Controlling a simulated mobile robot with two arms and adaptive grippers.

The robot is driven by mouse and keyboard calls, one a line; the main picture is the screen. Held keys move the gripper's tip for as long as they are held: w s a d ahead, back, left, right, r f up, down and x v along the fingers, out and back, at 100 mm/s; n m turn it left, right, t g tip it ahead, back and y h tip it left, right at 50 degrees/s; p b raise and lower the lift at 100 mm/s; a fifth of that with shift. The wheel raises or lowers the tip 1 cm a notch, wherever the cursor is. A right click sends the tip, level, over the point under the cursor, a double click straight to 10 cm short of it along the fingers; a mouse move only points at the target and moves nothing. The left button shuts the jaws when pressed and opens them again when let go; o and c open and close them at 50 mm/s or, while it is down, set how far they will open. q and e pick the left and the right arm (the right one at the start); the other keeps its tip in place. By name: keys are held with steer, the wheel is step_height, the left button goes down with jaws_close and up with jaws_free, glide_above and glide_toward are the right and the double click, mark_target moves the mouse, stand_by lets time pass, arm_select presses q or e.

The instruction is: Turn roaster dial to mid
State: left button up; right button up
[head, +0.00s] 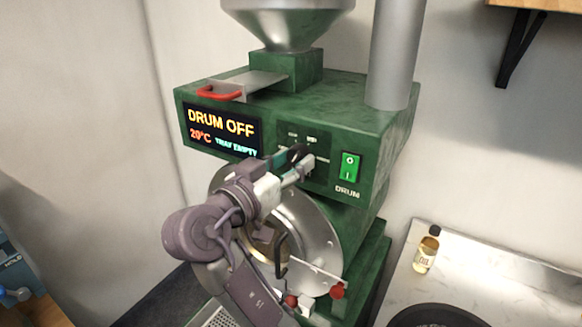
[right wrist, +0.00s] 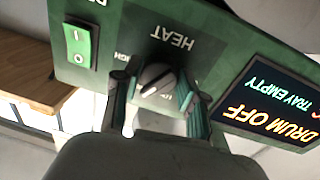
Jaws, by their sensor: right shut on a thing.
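The green roaster (head: 340,100) stands against the wall. Its dark round heat dial (right wrist: 157,80) shows in the right wrist view, under the upside-down word HEAT. A pale pointer mark on the dial slants to the lower left there; which label it meets is hard to read. My right gripper (head: 303,168) is at the dial on the roaster's front panel. In the right wrist view its two fingers (right wrist: 158,102) are on either side of the dial, shut on it. In the head view the gripper hides most of the dial. My left gripper is not in view.
The display (head: 222,130) reads DRUM OFF, 20°C, TRAY EMPTY. A green drum switch (head: 349,167) is right of the dial. Below are the round steel drum front (head: 316,225) and red-knobbed handles (head: 337,291). An oil bottle (head: 427,250) stands on the counter at right.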

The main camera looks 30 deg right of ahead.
mark_target(290, 109)
steer(key=o, duration=1.1)
steer(key=shift+o, duration=0.2)
step_height(290, 109, up, 10)
steer(key=shift+r, duration=0.1)
steer(key=shift+a, duration=0.1)
